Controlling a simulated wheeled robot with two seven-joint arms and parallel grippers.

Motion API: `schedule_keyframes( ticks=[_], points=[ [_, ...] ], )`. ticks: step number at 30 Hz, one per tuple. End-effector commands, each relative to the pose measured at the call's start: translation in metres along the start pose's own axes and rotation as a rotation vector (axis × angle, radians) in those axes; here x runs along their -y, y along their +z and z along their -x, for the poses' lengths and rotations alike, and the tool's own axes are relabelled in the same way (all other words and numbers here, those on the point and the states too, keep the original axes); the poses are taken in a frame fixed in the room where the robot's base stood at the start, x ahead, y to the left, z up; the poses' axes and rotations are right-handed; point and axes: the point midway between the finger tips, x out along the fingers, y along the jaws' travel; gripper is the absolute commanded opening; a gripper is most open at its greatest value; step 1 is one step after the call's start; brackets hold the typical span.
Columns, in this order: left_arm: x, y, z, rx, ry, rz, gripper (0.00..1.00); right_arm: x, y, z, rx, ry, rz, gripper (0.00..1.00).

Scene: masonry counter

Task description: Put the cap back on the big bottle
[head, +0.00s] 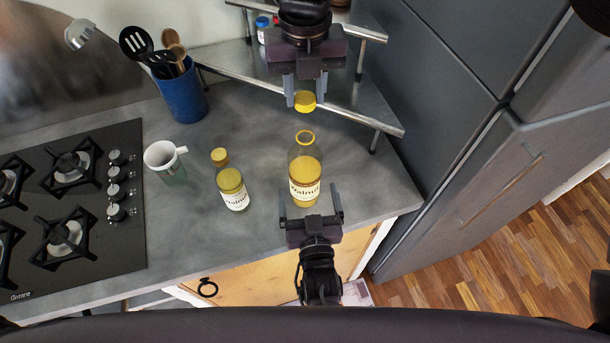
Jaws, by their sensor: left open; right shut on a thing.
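The big bottle (305,172), clear with yellow liquid and a white label, stands on the grey counter with its mouth uncovered. My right gripper (305,98) is above and beyond it, shut on the yellow cap (305,102). The cap appears just past the bottle's mouth in the picture and apart from it. My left gripper (311,212) is open at the counter's front edge, just on the near side of the bottle. Its fingers are spread to either side of the bottle's lower end in the picture; I cannot tell whether they touch it.
A smaller capped bottle (231,184) stands left of the big one. Further left are a white mug (162,157), a blue utensil holder (183,98) and a gas hob (75,200). A metal corner shelf (345,98) stands behind; a grey cabinet (460,150) is right.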

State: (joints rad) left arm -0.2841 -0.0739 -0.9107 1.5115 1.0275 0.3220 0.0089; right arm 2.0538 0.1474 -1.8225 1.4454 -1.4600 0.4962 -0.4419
Motion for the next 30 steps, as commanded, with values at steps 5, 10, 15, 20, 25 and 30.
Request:
schedule_keyframes(
  ticks=[5, 10, 15, 20, 25, 30],
  points=[
    [0.000, -0.001, -0.037, -0.003, 0.001, -0.002, 0.93, 0.000, 0.000, 0.000, 0.000, 0.000, -0.001, 0.14],
    [0.000, 0.000, -0.063, -0.001, 0.001, -0.002, 0.93, 0.000, 0.000, 0.000, 0.000, 0.000, -0.001, 0.14],
    [0.000, 0.000, -0.078, 0.001, 0.002, -0.001, 0.93, 0.000, 0.000, 0.000, 0.000, 0.000, -0.001, 0.14],
    [0.000, 0.000, -0.082, 0.001, 0.001, 0.000, 0.93, 0.000, 0.000, 0.000, 0.000, 0.000, -0.001, 0.14],
    [0.000, 0.000, -0.082, 0.001, 0.001, 0.000, 0.93, 0.000, 0.000, 0.000, 0.000, 0.000, 0.000, 0.14],
    [0.000, 0.000, -0.082, 0.001, 0.001, 0.000, 0.77, 0.000, 0.000, 0.000, 0.000, 0.000, 0.000, 0.14]
  ],
)
